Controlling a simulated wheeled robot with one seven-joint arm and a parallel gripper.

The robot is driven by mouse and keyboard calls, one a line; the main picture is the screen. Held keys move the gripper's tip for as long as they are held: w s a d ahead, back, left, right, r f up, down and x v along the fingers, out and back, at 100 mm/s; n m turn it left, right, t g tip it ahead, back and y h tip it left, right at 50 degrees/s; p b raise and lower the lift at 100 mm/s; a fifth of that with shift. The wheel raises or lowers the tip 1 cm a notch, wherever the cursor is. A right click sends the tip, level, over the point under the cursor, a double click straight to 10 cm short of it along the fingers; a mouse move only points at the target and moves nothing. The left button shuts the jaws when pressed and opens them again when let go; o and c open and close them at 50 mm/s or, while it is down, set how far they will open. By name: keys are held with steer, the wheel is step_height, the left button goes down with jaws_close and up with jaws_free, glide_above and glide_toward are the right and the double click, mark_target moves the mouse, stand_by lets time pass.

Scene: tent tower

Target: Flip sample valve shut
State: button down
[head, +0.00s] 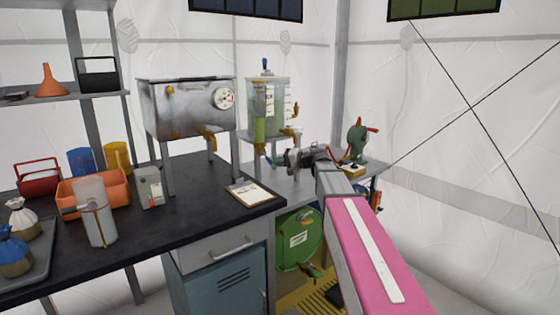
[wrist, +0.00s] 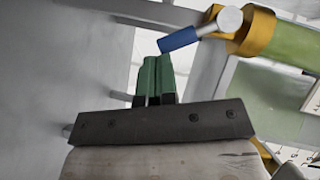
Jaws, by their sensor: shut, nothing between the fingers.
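In the wrist view, a brass valve body (wrist: 257,32) sits at the upper right, joined to a pale green tube. A silver lever with a blue end sleeve (wrist: 180,39) sticks out from it to the left, sloping slightly down. My gripper (wrist: 158,60) has its two green fingers together with nothing between them. The fingertips appear just below the blue sleeve, with a small gap in the picture; contact cannot be told. In the head view, my gripper (head: 280,159) is beside the clear tank (head: 280,100), below its brass fittings (head: 260,148). The lever is too small to make out there.
A metal box with a dial (head: 185,110) stands on legs on the black bench (head: 150,215), left of the tank. A clipboard (head: 250,193) lies near the bench edge. A green pump-like object (head: 357,140) stands to the right. A green drum (head: 298,240) is below.

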steer(key=shift+s+a+f+m+t+y, duration=0.15)
steer(key=shift+s+a+f+m+y, duration=0.35)
steer(key=shift+a+f+m+y, duration=0.4)
steer(key=shift+s+a+f+m+t+y, duration=0.15)
steer(key=shift+s+a+f+m+y, duration=0.4)
steer(key=shift+m, duration=0.65)
steer(key=shift+r, duration=0.1)
